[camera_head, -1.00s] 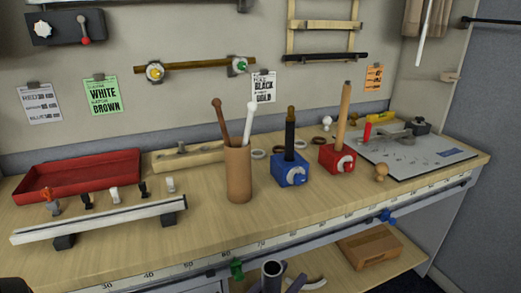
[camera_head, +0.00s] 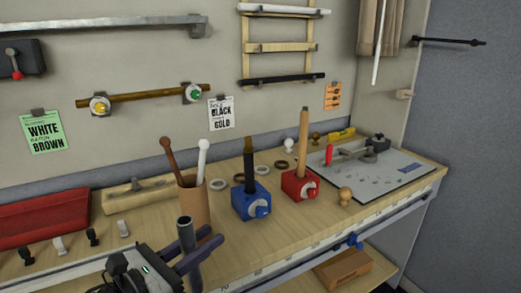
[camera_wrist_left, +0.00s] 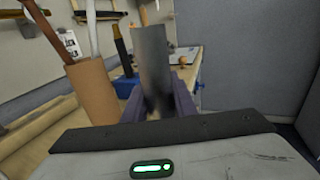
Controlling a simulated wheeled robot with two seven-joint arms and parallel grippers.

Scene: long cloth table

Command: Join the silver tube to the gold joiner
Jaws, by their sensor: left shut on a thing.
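My left gripper (camera_head: 196,243) is shut on a grey tube, the silver tube (camera_head: 187,232), and holds it nearly upright at the table's front edge. In the left wrist view the tube (camera_wrist_left: 152,62) stands between the fingers (camera_wrist_left: 158,102), its upper part clear. A dull gold piece, which looks like the gold joiner (camera_head: 248,144), sits on top of a black tube (camera_head: 250,175). That tube stands upright in a blue block (camera_head: 246,203), to the right of and behind my gripper. The silver tube and the joiner are apart. My right gripper is not in view.
A brown cup (camera_head: 193,203) with a brown and a white rod stands just behind my left gripper. A red block (camera_head: 296,188) holding a wooden rod is right of the blue block. Several rings and a grey board (camera_head: 385,170) lie farther back and right.

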